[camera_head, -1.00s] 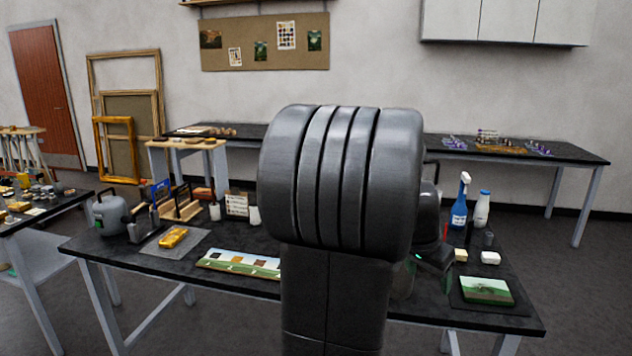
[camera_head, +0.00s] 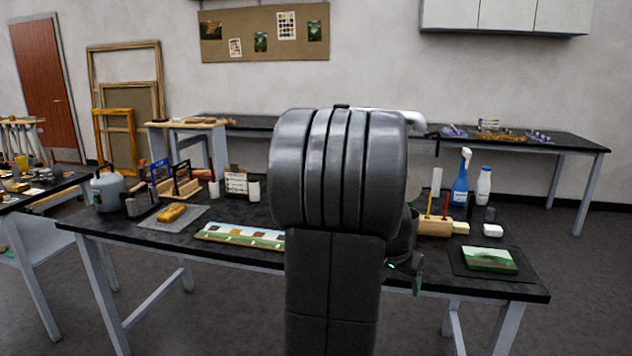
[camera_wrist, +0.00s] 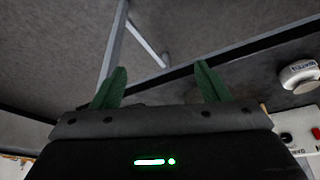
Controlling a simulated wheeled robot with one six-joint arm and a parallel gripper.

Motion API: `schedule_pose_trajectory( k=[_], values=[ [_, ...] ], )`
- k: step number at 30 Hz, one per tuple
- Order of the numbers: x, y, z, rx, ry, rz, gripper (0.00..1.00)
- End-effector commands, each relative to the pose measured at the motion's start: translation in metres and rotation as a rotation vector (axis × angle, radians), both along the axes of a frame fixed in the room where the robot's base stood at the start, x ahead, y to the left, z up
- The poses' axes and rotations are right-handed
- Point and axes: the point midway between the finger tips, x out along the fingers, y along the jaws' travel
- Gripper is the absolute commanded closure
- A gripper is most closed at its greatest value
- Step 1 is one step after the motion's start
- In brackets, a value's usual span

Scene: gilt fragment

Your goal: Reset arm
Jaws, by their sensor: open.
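My gripper (camera_wrist: 158,88) shows in the wrist view with its two green fingers spread wide apart. Nothing is between them. The grey floor, a table leg and a dark table edge lie beyond the fingers. In the head view my arm's large grey joint fills the middle and hides part of the table. A bit of my gripper's green finger (camera_head: 417,278) shows low to the right of the arm, near the front edge of the black worktable (camera_head: 330,265).
On the worktable are a gold fragment (camera_head: 172,213) on a grey mat, a painted strip (camera_head: 240,236), a wooden block (camera_head: 435,226), a blue spray bottle (camera_head: 460,185) and a small green painting (camera_head: 489,259).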

Motion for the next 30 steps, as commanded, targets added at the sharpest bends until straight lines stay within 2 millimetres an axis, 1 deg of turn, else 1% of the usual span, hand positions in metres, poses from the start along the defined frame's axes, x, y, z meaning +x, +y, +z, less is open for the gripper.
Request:
schedule_pose_trajectory(
  k=[1, 3, 9, 12, 18, 30],
  values=[
    [0.001, 0.003, -0.013, 0.001, 0.002, 0.011, 0.31],
    [0.004, 0.007, -0.024, 0.001, 0.002, 0.026, 0.31],
    [0.01, 0.017, -0.05, 0.001, 0.002, 0.067, 0.31],
    [0.012, 0.021, -0.059, 0.002, 0.001, 0.082, 0.31],
    [0.014, 0.026, -0.068, 0.002, 0.0, 0.099, 0.31],
    [0.014, 0.026, -0.069, 0.002, 0.002, 0.101, 0.31]
  ],
)
